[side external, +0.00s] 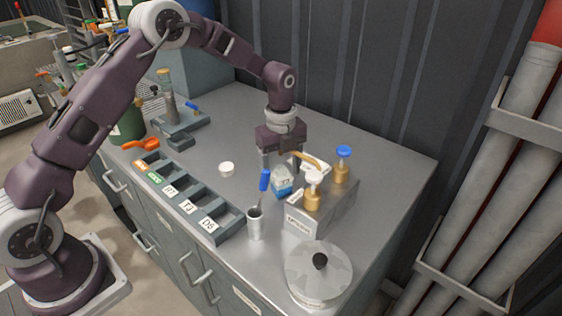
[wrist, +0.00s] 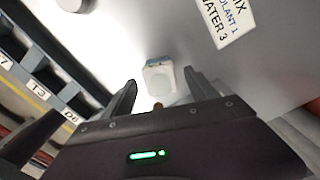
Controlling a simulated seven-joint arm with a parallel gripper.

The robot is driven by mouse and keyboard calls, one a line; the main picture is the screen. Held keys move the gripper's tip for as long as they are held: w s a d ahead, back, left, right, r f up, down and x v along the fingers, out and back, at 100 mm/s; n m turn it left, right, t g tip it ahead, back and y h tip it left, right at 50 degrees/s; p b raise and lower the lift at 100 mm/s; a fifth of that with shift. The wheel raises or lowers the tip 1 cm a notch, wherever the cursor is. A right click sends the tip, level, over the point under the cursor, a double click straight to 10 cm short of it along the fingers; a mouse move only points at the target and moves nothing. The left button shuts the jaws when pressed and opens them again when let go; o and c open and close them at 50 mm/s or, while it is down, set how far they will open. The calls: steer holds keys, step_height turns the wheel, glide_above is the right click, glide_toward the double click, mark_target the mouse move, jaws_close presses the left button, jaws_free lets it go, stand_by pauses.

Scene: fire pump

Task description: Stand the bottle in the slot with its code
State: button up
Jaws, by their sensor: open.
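The bottle (side external: 281,182), white above and blue below, stands upright on the steel worktop. A small code on its side is too small to read surely. The wrist view shows its pale top (wrist: 160,77) from above, just beyond and between my fingertips. My gripper (side external: 280,163) is open and points down over the bottle; its two fingers also show in the wrist view (wrist: 160,92). I cannot tell whether they touch it. The grey slot rack (side external: 223,213) lies to the left, its slots looking empty, with orange, green and white labels, including T3 (wrist: 38,95) and D6.
A metal cup (side external: 255,224) with a blue-handled tool stands in front of the bottle. A grey box (side external: 322,212) with brass fittings is close at right. A round lidded pot (side external: 318,272) stands at the front. A white disc (side external: 226,169) and a mix card (wrist: 222,22) lie nearby.

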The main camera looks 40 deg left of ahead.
jaws_close()
steer(key=shift+s+a, duration=0.4)
steer(key=shift+a, duration=1.1)
steer(key=shift+s+a, duration=0.45)
steer(key=shift+a, duration=1.05)
steer(key=shift+s+a, duration=0.4)
steer(key=shift+a, duration=1.1)
jaws_free()
step_height(320, 180, up, 7)
steer(key=shift+r, duration=0.1)
